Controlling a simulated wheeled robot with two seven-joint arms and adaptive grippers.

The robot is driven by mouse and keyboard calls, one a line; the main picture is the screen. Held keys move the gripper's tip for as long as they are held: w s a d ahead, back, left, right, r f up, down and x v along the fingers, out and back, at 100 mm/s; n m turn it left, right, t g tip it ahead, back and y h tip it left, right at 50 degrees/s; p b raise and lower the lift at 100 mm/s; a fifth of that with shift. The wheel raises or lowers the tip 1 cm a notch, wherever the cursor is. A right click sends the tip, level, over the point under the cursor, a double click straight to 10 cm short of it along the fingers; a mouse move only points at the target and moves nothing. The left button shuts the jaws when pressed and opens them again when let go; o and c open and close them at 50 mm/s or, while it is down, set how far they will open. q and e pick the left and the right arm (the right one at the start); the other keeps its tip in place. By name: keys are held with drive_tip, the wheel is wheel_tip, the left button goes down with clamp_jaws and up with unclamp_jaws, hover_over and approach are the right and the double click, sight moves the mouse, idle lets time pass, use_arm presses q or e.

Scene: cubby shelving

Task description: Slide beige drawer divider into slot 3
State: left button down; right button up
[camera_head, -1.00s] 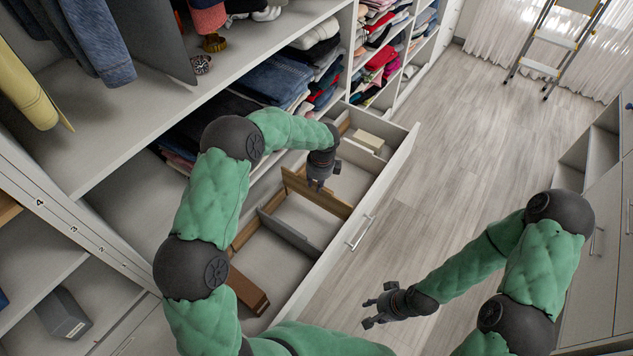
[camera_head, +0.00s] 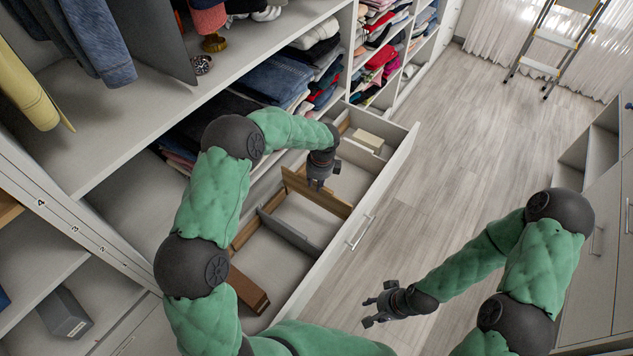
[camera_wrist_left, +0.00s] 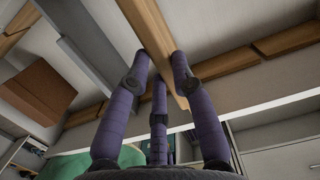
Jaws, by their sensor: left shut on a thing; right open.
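The beige wooden divider (camera_head: 333,203) spans the open drawer (camera_head: 395,160) crosswise, upright on its long edge. My left gripper (camera_head: 319,186) is shut on its upper edge, near the middle. In the left wrist view the divider (camera_wrist_left: 148,25) runs between the gripper's fingers (camera_wrist_left: 158,85). I cannot tell whether its lower edge is seated in a slot. A grey divider (camera_head: 290,231) stands across the drawer nearer to me, roughly parallel and apart from it. Notched wooden rails (camera_wrist_left: 285,39) line the drawer sides. My right gripper (camera_head: 376,307) is open and empty, outside the drawer above the floor.
A brown box (camera_head: 248,291) lies at the near end of the drawer. A small cream box (camera_head: 368,140) lies near its far end. Folded clothes (camera_head: 283,78) fill the shelf above.

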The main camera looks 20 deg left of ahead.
idle(0.3)
use_arm(q)
wheel_tip(320, 180, down, 8)
drive_tip(key=b, duration=0.4)
idle(3.3)
drive_tip(key=c, duration=1)
unclamp_jaws()
drive_tip(key=r, duration=0.4)
drive_tip(key=d+r, duration=0.1)
drive_tip(key=r, duration=0.7)
drive_tip(key=shift+s+d, duration=0.25)
drive_tip(key=shift+s, duration=0.05)
